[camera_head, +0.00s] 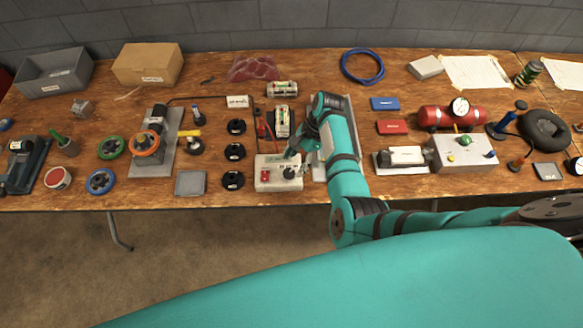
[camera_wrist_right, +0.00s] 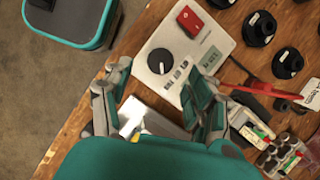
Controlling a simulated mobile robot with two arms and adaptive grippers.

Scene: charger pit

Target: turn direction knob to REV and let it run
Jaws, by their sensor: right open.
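A pale control box (camera_head: 262,184) stands near the table's front edge, with a red switch (camera_head: 265,176) and a black round direction knob (camera_head: 289,172). In the right wrist view the knob (camera_wrist_right: 160,61) has a white pointer mark and small labels beside it, too blurred to read surely. My right gripper (camera_head: 299,152) is open and empty, just behind the knob in the head view. In the right wrist view its fingers (camera_wrist_right: 163,84) are spread either side of the knob's near side, apart from it. A motor unit with an orange wheel (camera_head: 145,143) sits to the left. My left gripper is not in view.
Several black knobs (camera_head: 234,151) stand left of the box. A red-handled tool (camera_head: 262,129) lies behind it. A metal plate (camera_head: 319,170) lies right of it, partly under my right arm. A grey tray (camera_head: 190,183) lies at the front left.

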